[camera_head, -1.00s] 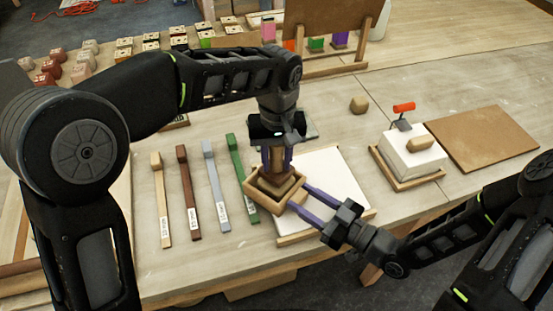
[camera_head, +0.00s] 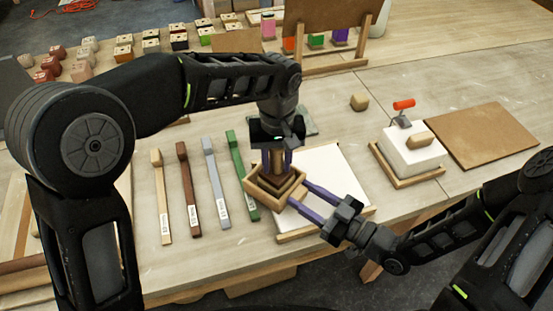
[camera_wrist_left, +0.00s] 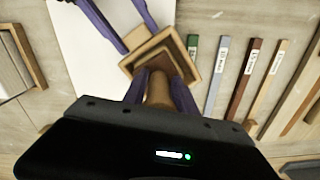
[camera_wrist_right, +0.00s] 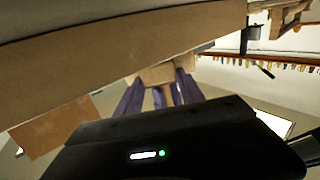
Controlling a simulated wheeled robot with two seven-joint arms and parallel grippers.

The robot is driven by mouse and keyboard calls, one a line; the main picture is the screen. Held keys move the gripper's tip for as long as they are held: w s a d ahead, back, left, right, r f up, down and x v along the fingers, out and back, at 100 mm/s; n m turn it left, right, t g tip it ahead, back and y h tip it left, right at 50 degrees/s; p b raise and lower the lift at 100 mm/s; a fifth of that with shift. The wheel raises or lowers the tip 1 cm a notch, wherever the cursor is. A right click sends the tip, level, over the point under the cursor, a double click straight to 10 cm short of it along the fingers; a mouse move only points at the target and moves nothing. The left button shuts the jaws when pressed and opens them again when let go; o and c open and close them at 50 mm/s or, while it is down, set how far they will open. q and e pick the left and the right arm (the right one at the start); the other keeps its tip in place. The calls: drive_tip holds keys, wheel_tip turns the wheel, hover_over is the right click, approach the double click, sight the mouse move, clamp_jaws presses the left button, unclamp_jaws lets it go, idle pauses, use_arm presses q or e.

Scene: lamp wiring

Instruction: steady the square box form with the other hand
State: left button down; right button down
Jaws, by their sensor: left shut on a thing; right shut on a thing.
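The square box form (camera_head: 262,203) is an open wooden frame at the near left edge of the white board (camera_head: 327,166). It also shows in the left wrist view (camera_wrist_left: 190,76) and, partly, in the right wrist view (camera_wrist_right: 155,74). My left gripper (camera_head: 277,166) points down, shut on the upright round wooden handle of a tamper (camera_wrist_left: 158,90). The tamper's brown square block is inside the form's opening; its underside is hidden. My right gripper (camera_head: 298,194) reaches in from the right, its purple fingers shut on the form's right-hand corner.
Several coloured sticks (camera_head: 215,184) lie left of the form. A white block in a wooden tray (camera_head: 408,182) and a brown board (camera_head: 480,137) are at the right. A small tan block (camera_head: 359,102) lies behind.

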use_arm(q)
drive_tip(key=shift+f, duration=0.1)
drive_tip(key=shift+r, duration=1.15)
drive_tip(key=shift+f, duration=0.3)
drive_tip(key=shift+f, duration=0.85)
drive_tip(key=shift+r, duration=0.1)
drive_tip(key=shift+r, duration=1.05)
drive_tip(key=shift+f, duration=0.15)
drive_tip(key=shift+f, duration=1)
